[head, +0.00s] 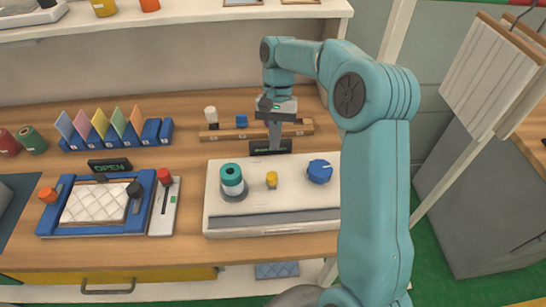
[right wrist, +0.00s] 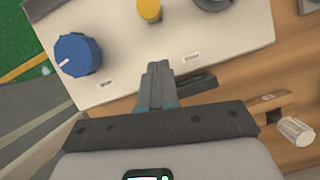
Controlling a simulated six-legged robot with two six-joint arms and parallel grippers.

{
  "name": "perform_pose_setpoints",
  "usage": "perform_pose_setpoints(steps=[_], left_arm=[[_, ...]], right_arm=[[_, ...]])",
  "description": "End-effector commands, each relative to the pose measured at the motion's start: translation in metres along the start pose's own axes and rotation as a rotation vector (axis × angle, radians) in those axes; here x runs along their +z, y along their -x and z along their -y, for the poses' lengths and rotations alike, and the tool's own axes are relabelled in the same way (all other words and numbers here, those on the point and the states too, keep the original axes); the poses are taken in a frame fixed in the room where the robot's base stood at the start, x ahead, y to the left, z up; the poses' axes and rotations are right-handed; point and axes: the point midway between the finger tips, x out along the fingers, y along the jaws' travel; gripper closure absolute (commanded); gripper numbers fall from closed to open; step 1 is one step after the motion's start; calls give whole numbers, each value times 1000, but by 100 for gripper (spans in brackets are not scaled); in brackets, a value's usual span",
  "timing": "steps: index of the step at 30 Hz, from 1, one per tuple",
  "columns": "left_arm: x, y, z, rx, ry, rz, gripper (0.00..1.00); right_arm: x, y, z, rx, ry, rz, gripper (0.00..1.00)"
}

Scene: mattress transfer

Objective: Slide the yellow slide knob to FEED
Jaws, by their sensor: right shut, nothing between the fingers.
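The yellow slide knob (head: 272,179) stands upright in the middle of the white control panel (head: 285,205), between a teal knob (head: 232,178) and a blue dial (head: 319,171). In the right wrist view the yellow knob (right wrist: 149,10) is at the top edge, partly cut off. My right gripper (head: 275,148) is shut and empty. It is at the panel's back edge, behind the yellow knob and apart from it. Its fingertips (right wrist: 157,66) point toward the panel in the right wrist view. I cannot read a FEED mark. My left gripper is not in view.
A dark display (head: 260,148) behind the panel is partly hidden by my gripper. A wooden rack (head: 216,134) stands behind it. A blue tray with a quilted pad (head: 95,203) and a red-knobbed lever (head: 164,177) are at left. An OPEN sign (head: 110,167) stands behind the tray.

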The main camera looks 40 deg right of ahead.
Motion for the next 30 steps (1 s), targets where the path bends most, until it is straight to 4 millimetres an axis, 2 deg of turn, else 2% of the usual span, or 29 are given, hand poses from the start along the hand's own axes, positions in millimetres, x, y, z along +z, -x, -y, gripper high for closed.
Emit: perform_pose_setpoints(steps=[2,7,12,30], left_arm=[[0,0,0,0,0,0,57],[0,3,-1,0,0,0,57],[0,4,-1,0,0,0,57],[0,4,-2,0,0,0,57]], right_arm=[[1,-18,-1,2,-1,4,100],[23,-25,-1,0,0,0,100],[35,-31,0,0,0,-1,100],[41,-33,0,0,-1,-1,100]])
